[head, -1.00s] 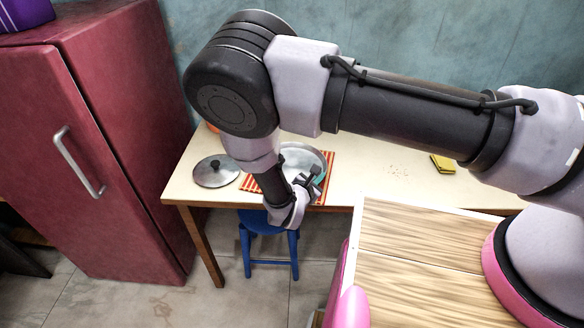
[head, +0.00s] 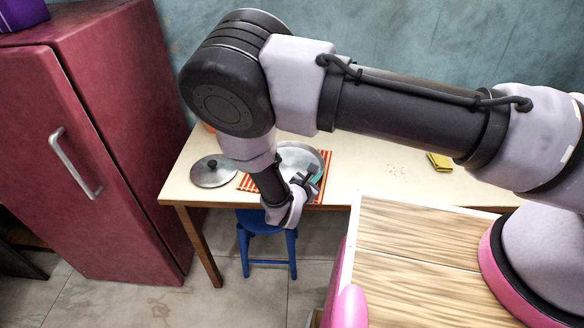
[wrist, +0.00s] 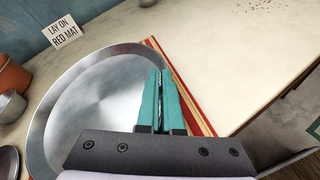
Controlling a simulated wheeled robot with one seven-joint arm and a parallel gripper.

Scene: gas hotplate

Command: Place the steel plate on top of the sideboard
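The steel plate (head: 297,154) is a round, shallow grey dish at the red-and-yellow striped mat (head: 327,163) on the cream table. In the wrist view the plate (wrist: 95,95) fills the left and middle. My gripper (head: 306,179) reaches down at the plate's near right side. In the wrist view its teal fingers (wrist: 160,80) are close together on the plate's rim, with a thin strip of grey between them. I cannot tell whether the plate touches the mat. No piece of furniture is clearly recognisable as the sideboard.
A steel lid (head: 213,171) lies left of the plate. A yellow sponge (head: 439,161) and crumbs (head: 397,169) lie to the right. A blue stool (head: 262,222) stands below the table edge. A tall red cabinet (head: 80,150) stands left. A wood-grained surface (head: 405,225) fills the near right.

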